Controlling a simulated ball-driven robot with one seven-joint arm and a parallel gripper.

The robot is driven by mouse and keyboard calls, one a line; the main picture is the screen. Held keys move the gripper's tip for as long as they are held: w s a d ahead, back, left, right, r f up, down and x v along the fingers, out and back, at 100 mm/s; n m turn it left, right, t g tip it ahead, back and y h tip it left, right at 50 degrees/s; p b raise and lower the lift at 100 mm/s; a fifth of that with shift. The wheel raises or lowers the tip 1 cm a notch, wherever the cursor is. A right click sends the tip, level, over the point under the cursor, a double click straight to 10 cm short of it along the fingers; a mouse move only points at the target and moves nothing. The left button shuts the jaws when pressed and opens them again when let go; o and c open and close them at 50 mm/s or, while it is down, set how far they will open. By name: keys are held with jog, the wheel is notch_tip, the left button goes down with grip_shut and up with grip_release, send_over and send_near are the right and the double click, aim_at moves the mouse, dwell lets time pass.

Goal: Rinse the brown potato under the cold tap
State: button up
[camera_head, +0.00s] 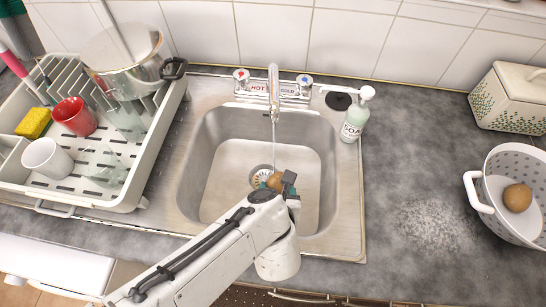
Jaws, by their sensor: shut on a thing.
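The brown potato (274,181) is low in the steel sink, partly hidden by my gripper. My gripper (281,183) is shut on it, near the drain. The tap (273,90) stands at the back of the sink, and a thin stream of water (273,145) falls from it towards the potato. Whether the water strikes the potato squarely I cannot tell. The hot handle (240,74) has a red mark and is on the left. The cold handle (304,80) has a blue mark and is on the right.
A white dish rack (150,175) with a pot, cups and a sponge stands left of the sink (215,190). A soap bottle (354,120) stands at its right back corner. A white colander (483,192) with another potato (517,197) is at right. Grey counter between is clear.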

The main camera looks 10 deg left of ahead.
dwell(0.3)
jog(key=shift+p+v, duration=0.95)
jog(key=shift+v, duration=0.4)
jog(key=shift+p+v, duration=1.1)
jog(key=shift+v, duration=0.75)
jog(key=shift+f, duration=0.1)
